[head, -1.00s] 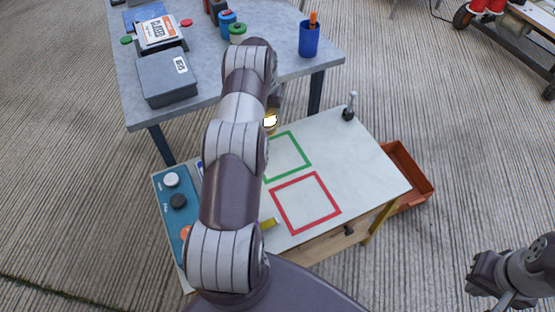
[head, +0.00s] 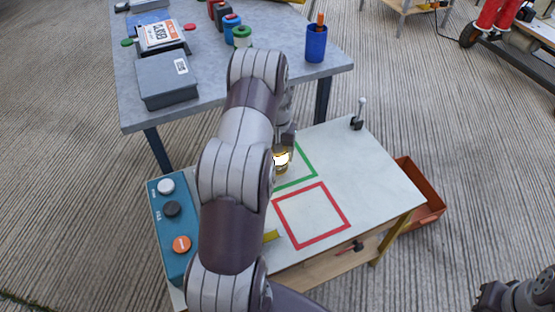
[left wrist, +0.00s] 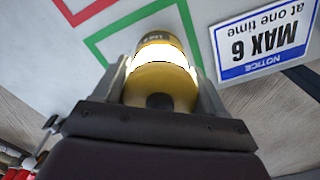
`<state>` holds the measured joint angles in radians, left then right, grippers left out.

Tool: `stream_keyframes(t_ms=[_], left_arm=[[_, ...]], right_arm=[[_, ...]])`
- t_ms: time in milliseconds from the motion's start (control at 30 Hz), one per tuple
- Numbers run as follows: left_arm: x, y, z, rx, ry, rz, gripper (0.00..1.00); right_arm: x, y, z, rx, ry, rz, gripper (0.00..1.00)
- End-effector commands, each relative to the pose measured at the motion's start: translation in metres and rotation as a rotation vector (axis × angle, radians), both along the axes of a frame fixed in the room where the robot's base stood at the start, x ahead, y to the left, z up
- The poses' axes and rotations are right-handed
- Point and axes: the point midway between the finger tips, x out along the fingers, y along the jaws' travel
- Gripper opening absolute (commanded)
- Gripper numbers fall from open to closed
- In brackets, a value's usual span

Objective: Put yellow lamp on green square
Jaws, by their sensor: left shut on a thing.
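The yellow lamp (head: 281,161) has a glowing white band. It also shows in the left wrist view (left wrist: 160,70), between the two fingers. My left gripper (head: 287,148) is shut on the lamp, in front of or over the green square (head: 309,160) on the white table. The green square's outline also shows in the left wrist view (left wrist: 135,17), passing behind the lamp. I cannot tell whether the lamp touches the tabletop. My left arm hides the square's left part in the head view. My right gripper (head: 490,300) is at the bottom right edge, partly cut off.
A red square (head: 325,233) lies nearer on the white table (head: 375,185). A teal button panel (head: 168,228) stands at its left, and a small lever (head: 358,115) at its back right corner. A grey table (head: 215,75) with boxes stands behind. A notice (left wrist: 262,42) lies beside the lamp.

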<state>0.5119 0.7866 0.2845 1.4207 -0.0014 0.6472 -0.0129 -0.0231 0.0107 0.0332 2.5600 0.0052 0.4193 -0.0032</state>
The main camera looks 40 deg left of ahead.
Motion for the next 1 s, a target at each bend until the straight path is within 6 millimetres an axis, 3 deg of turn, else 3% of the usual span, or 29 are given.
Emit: stream_keyframes(t_ms=[167,233,267,500,533,600,867,1000], left_arm=[[-0.001,0.0,-0.033,-0.001,0.003,0.0,0.26],[0.0,0.0,-0.034,0.0,0.0,0.0,0.26],[0.0,0.0,-0.034,0.0,-0.001,0.0,0.2],[0.0,0.0,-0.037,0.0,0.0,0.0,0.19],[0.0,0.0,-0.037,0.0,0.001,0.0,0.77],[0.0,0.0,-0.037,0.0,0.001,0.0,0.95],[0.0,0.0,-0.036,-0.001,0.002,0.0,0.95],[0.0,0.0,-0.019,0.0,0.0,0.0,0.95]], right_arm=[[0.0,0.0,-0.005,0.0,0.0,0.0,0.0],[0.0,0.0,-0.005,0.0,0.0,0.0,0.0],[0.0,0.0,-0.005,0.0,0.0,0.0,0.0],[0.0,0.0,-0.007,0.0,0.0,0.0,0.0],[0.0,0.0,-0.006,0.0,0.0,0.0,0.0],[0.0,0.0,-0.006,0.0,0.0,0.0,0.0],[0.0,0.0,-0.006,0.0,0.0,0.0,0.0],[0.0,0.0,-0.002,0.0,0.0,0.0,0.0]])
